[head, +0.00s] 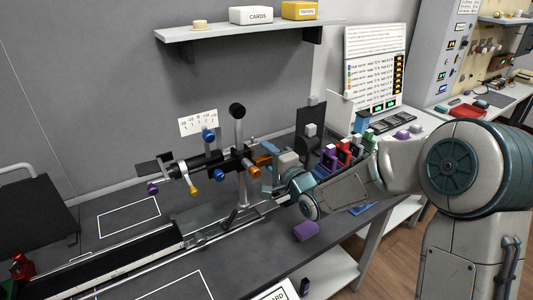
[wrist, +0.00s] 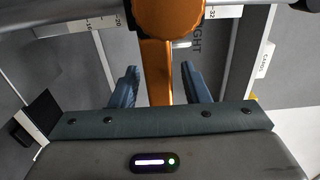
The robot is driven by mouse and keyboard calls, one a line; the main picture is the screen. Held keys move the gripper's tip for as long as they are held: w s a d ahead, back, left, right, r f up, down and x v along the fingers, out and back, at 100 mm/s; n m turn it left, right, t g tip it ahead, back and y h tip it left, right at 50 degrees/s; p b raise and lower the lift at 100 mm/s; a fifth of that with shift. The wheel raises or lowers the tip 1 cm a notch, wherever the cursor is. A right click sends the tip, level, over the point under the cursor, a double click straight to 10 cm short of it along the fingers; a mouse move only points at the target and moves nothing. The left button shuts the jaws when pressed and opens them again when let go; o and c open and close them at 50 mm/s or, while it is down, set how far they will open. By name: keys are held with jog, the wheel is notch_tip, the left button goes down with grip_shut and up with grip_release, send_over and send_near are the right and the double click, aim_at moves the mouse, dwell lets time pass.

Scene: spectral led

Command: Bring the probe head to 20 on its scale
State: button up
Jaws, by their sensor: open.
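An orange part with a round head (wrist: 168,15) and a narrow stem shows in the wrist view; the stem lies between the two open blue fingers of my gripper (wrist: 158,75). Gaps show on both sides of the stem. In the head view my gripper (head: 274,158) is at the right end of the dark instrument (head: 208,163), by its orange parts (head: 253,170). I cannot tell which part is the probe head. A white scale strip (wrist: 100,22) with marks near 16 and 20 shows in the wrist view; another strip reads 32. No pointer is clear.
The instrument stands on a post (head: 240,190) over a long rail (head: 130,258). It also carries blue (head: 208,134), yellow (head: 194,190) and purple (head: 152,188) knobs. Coloured clamps (head: 344,150) stand right of it. A purple block (head: 306,230) lies in front. A shelf (head: 245,31) hangs above.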

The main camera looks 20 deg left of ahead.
jog(key=shift+w+a, duration=0.3)
jog(key=shift+a, duration=0.1)
grip_shut()
notch_tip(320, 180, down, 6)
jog(key=b, duration=0.5)
grip_release()
jog(key=v, duration=1.4)
